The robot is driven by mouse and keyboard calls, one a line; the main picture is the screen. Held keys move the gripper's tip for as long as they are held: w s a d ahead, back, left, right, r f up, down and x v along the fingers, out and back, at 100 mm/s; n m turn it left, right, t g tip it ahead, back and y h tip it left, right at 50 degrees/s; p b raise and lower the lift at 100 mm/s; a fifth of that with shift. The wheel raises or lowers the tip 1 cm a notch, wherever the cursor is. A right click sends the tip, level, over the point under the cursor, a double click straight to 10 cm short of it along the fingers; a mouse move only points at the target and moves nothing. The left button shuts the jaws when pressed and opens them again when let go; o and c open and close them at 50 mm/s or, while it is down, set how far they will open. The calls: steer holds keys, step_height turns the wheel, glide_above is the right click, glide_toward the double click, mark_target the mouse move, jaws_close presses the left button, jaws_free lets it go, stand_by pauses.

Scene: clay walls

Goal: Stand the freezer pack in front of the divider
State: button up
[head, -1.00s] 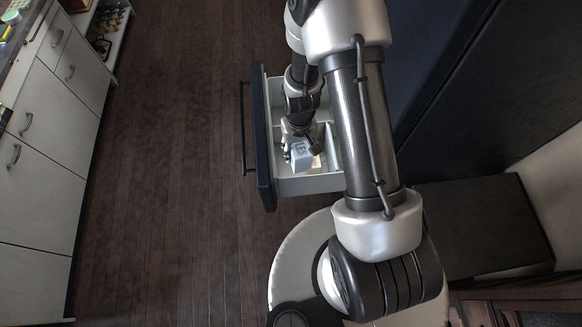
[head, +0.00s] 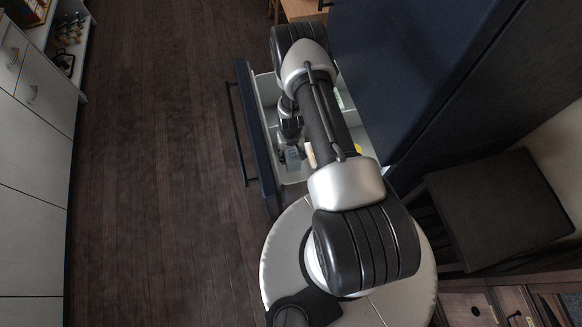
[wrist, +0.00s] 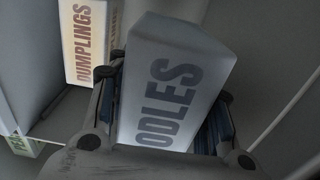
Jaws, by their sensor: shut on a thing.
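My gripper (wrist: 168,85) is shut on a white box (wrist: 172,92) whose dark letters read "ODLES". Blue-lined fingers press its two sides, and it sits tilted in the wrist view. I cannot pick out a separate freezer pack.
A cream box lettered "DUMPLINGS" (wrist: 90,40) stands left of the held box in the wrist view. A green-edged pack (wrist: 20,146) shows at the far left. A dark blue cabinet panel (head: 410,70) rises right of the drawer. Wooden floor (head: 150,180) lies open at left.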

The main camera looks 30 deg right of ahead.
step_height(320, 180, down, 11)
steer(key=b, duration=0.3)
steer(key=shift+w+r, duration=0.1)
steer(key=shift+r, duration=0.1)
steer(key=shift+f, duration=0.1)
steer(key=o, duration=1.4)
steer(key=shift+c, duration=0.2)
step_height(320, 180, up, 12)
steer(key=p, duration=0.4)
